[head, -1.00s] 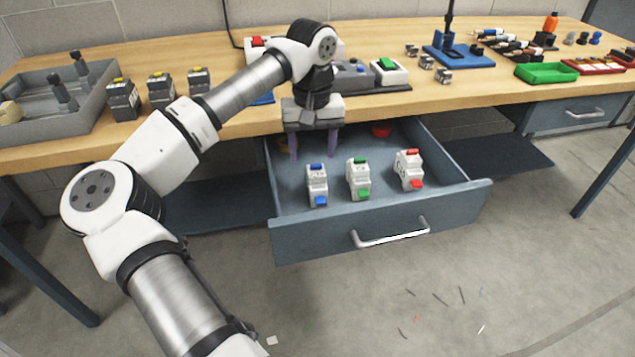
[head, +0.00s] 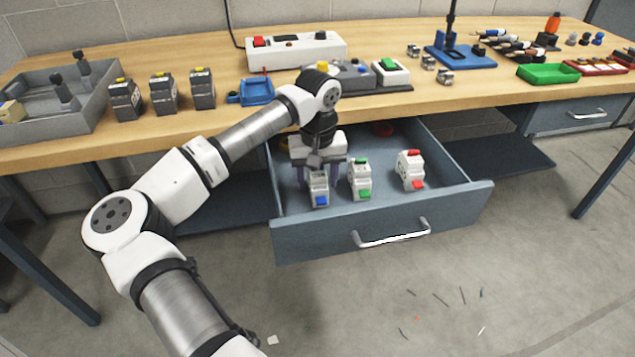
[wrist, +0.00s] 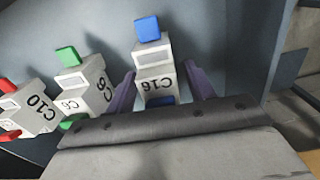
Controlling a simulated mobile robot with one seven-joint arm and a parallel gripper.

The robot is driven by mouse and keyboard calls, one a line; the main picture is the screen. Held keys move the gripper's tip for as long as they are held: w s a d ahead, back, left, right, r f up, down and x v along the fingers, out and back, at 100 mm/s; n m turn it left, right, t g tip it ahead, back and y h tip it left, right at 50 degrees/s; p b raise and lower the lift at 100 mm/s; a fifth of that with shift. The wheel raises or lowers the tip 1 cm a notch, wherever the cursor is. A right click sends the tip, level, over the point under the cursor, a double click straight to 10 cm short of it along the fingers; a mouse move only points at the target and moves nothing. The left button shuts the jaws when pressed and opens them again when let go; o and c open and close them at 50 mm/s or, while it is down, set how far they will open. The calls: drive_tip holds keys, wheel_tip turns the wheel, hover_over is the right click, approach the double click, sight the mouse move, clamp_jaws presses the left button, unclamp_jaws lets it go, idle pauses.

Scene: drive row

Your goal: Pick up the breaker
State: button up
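Three white breakers stand in the open drawer. The breaker with blue parts (head: 319,188), marked C16, is at the left and also shows in the wrist view (wrist: 155,70). The green breaker (head: 360,180), marked C6, is in the middle, and the red breaker (head: 409,171), marked C10, is at the right. My gripper (head: 320,178) is down in the drawer at the blue breaker. In the wrist view its purple fingers (wrist: 160,84) stand open on either side of the blue breaker, with small gaps. The gripper body hides the breaker's near end there.
The grey drawer (head: 380,232) is pulled out, its walls around the breakers. The green breaker is close beside my gripper.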

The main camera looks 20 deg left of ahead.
drive_tip(key=c, duration=0.9)
drive_tip(key=shift+c, duration=0.6)
drive_tip(key=shift+r, duration=0.15)
